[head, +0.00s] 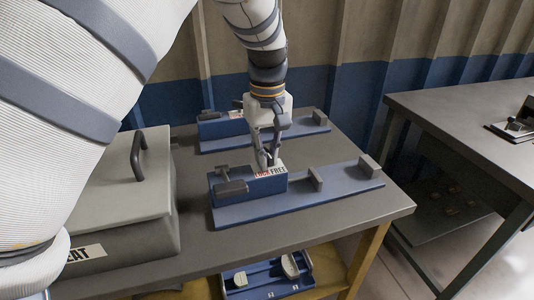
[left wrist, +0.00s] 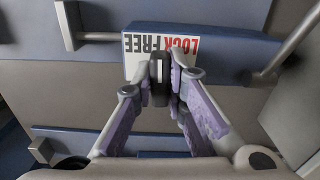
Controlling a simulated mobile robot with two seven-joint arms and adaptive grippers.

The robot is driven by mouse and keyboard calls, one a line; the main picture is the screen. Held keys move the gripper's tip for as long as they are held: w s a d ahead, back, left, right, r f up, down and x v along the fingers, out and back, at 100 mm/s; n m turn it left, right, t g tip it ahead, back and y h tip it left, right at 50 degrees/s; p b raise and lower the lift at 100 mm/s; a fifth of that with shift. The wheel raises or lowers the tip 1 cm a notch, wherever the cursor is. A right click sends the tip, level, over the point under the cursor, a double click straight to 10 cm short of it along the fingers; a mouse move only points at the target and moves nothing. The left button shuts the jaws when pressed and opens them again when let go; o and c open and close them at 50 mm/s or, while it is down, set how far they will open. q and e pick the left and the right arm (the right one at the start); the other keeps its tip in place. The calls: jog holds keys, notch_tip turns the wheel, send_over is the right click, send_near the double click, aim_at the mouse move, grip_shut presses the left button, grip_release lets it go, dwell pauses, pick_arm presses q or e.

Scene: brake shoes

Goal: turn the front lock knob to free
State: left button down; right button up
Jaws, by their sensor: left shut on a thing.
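The front lock knob (left wrist: 158,84) is a dark piece with a white line on top, in the left wrist view. It sits by a white label (left wrist: 140,45) with LOCK in red and FREE in black, on the blue block (head: 262,187) of the front fixture (head: 300,206). My left gripper (head: 267,160) points down over this block; its purple-padded fingers (left wrist: 165,82) are shut on the knob from both sides. In the head view the fingers hide most of the knob. My right gripper is not in view.
A second blue fixture (head: 312,127) stands behind on the same grey table (head: 350,222). A grey box (head: 115,205) with a dark handle stands at the left. A blue tray (head: 262,280) sits on a lower shelf. Another table (head: 460,120) is at the right.

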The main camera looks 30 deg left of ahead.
pick_arm(q)
jog(key=n, duration=0.4)
jog(key=shift+n, duration=2.1)
jog(key=c, duration=1.6)
grip_release()
jog(key=shift+r, duration=0.1)
notch_tip(320, 180, up, 12)
